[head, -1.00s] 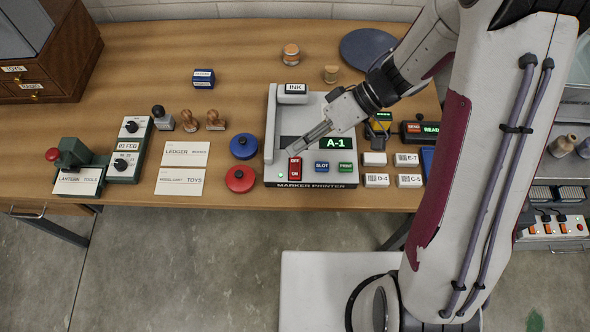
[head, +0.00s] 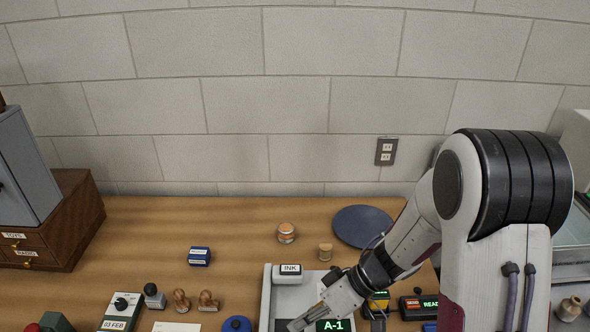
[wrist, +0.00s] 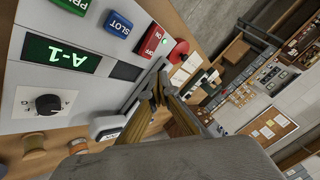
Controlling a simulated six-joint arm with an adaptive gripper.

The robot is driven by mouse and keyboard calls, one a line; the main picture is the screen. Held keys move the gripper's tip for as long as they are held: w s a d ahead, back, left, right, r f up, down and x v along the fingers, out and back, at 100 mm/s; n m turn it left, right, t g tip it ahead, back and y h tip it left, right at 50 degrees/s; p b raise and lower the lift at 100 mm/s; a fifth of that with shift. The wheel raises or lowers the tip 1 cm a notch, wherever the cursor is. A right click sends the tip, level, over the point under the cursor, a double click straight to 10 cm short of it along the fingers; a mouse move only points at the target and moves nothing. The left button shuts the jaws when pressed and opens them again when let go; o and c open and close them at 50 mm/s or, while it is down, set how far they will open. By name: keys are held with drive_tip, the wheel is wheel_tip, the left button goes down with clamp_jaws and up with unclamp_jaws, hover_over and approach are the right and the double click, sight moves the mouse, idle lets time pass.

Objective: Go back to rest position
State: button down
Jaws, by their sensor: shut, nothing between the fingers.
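My gripper (head: 300,323) is at the bottom of the head view, over the left part of the marker printer (head: 266,298). Its fingers are together and hold nothing. In the wrist view my gripper (wrist: 158,95) shows shut beside the printer's panel (wrist: 85,95), close to the red OFF/ON switch (wrist: 152,42). I cannot tell whether the fingertips touch the switch. The printer's green display (wrist: 62,54) reads A-1, and the blue SLOT button (wrist: 118,24) is beside it. The printer's front is cut off in the head view.
An ink block (head: 290,270) sits at the printer's back. A dark round plate (head: 364,227), two small jars and several stamps stand on the wooden table (head: 150,235). A wooden cabinet (head: 75,225) is at left. A block wall (head: 230,100) closes the back.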

drive_tip(key=w+d+t, duration=0.1)
drive_tip(key=w, duration=0.1)
drive_tip(key=w+d+f+t+h, duration=0.1)
drive_tip(key=w, duration=0.1)
drive_tip(key=w+d+f+t, duration=0.1)
drive_tip(key=w, duration=0.1)
drive_tip(key=shift+h, duration=0.4)
drive_tip(key=w+d+t+h, duration=0.1)
drive_tip(key=d, duration=0.1)
drive_tip(key=w+d+r+m+t+h, duration=0.1)
drive_tip(key=w+d, duration=0.1)
drive_tip(key=w+d+r+t+h, duration=0.1)
drive_tip(key=w+d, duration=0.1)
drive_tip(key=shift+w+d+m, duration=0.25)
drive_tip(key=shift+d+m, duration=0.05)
drive_tip(key=s+d+r+m+h, duration=0.2)
drive_tip(key=s+d+r+h, duration=0.25)
drive_tip(key=d, duration=0.25)
drive_tip(key=s+d+r+m+h, duration=0.3)
drive_tip(key=d+r, duration=0.3)
drive_tip(key=d, duration=0.2)
drive_tip(key=s+a+r+m+y, duration=0.2)
drive_tip(key=s+a+r, duration=0.2)
drive_tip(key=s, duration=0.5)
drive_tip(key=s+a+r+m+y, duration=0.1)
drive_tip(key=s+a+r, duration=0.3)
drive_tip(key=s+r, duration=0.3)
drive_tip(key=shift+s+a+r+m+t+y, duration=0.3)
drive_tip(key=shift+s+r+m+y, duration=0.1)
drive_tip(key=shift+s, duration=1.25)
